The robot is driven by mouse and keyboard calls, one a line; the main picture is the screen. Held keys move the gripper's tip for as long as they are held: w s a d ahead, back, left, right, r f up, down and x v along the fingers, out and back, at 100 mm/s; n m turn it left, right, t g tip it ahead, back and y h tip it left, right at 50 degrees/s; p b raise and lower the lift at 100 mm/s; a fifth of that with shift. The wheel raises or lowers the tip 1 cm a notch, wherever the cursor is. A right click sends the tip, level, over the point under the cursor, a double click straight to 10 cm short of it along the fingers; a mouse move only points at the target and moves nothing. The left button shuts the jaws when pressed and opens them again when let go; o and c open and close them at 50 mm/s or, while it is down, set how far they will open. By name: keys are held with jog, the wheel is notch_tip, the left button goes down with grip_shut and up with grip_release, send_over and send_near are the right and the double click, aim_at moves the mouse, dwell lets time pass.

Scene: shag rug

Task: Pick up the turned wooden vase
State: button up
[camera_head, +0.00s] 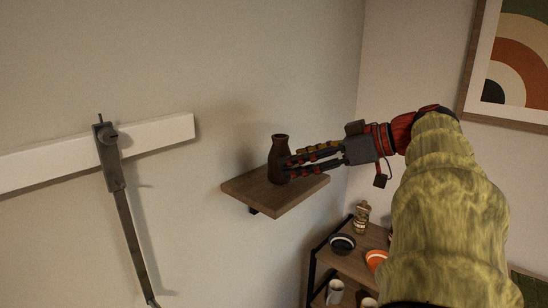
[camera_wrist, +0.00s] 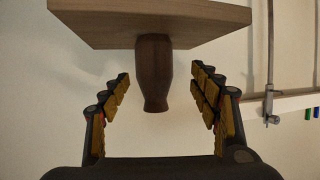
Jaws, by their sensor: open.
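The turned wooden vase (camera_head: 279,155) is dark brown with a narrow neck and stands upright on a small wooden wall shelf (camera_head: 240,187). My gripper (camera_head: 289,165) reaches in from the right, its fingers level with the vase's body. In the wrist view the scene is upside down, so the vase (camera_wrist: 154,75) points down from the shelf (camera_wrist: 215,14). The vase's right side is partly hidden by the fingers in the head view.
A low rack (camera_head: 350,262) with bowls and mugs stands below right. A white rail (camera_head: 165,133) with a grey metal bar (camera_head: 127,225) is on the wall at left. A framed picture (camera_head: 515,65) hangs upper right. The shelf around the vase looks clear.

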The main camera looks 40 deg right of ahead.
aim_at(278, 167)
jog(key=x, duration=0.2)
jog(key=p+x, duration=0.1)
jog(key=x, duration=0.1)
jog(key=d+f+x, duration=0.1)
jog(key=x, duration=0.1)
jog(key=shift+w+a+f+p, duration=0.1)
jog(key=shift+w+f+p, duration=0.05)
jog(key=shift+p, duration=0.15)
jog(key=shift+c, duration=0.8)
jog(key=c, duration=1.2)
